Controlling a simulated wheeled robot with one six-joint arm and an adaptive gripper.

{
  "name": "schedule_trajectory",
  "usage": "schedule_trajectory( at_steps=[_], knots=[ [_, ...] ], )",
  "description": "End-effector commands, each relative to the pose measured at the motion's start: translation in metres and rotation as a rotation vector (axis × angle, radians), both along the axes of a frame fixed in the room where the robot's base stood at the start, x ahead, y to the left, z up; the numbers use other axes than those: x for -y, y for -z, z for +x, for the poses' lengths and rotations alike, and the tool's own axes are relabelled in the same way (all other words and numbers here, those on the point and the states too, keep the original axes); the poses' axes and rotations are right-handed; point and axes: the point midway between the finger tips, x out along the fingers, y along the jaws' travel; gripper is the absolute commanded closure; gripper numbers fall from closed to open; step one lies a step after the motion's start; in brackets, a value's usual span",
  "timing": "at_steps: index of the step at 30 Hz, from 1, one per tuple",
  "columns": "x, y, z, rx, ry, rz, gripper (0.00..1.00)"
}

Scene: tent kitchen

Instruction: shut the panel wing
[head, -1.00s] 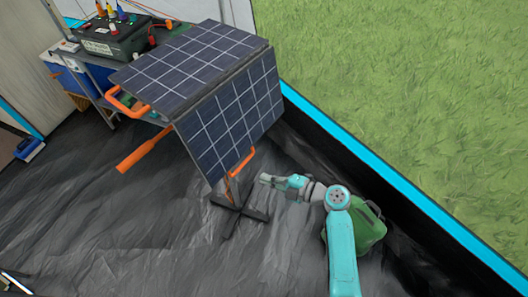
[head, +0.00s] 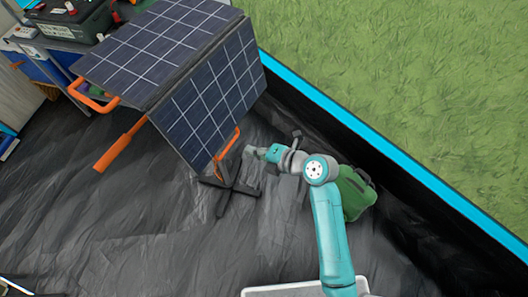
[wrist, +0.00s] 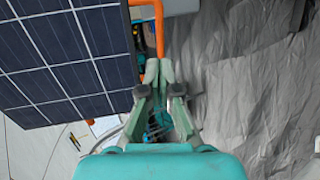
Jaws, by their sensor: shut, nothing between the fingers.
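The panel wing (head: 212,95) is a dark blue gridded solar panel. It hangs tilted down from the edge of the other panel half (head: 155,48), open at an angle to it. An orange handle (head: 237,137) sits on the wing's lower right edge. My gripper (head: 252,151) is shut and empty, just right of the handle. In the wrist view my gripper's fingertips (wrist: 158,68) are together, close to the orange handle (wrist: 159,28), with the wing (wrist: 60,62) to their left. I cannot tell whether they touch the handle.
A dark cross-shaped foot (head: 228,186) stands on the black floor sheet below the wing. A green container (head: 355,195) lies behind my arm. A blue-edged tent wall runs along the right. A battery (head: 65,18) sits on a bench at upper left. The floor at lower left is clear.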

Motion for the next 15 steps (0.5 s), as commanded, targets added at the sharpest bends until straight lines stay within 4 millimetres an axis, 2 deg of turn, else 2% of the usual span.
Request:
schedule_trajectory(
  at_steps=[6,15],
  knots=[
    [-0.029,0.017,0.02,-0.001,-0.002,0.0,1.0],
    [-0.049,0.028,0.034,-0.001,0.0,0.001,1.0]
  ],
)
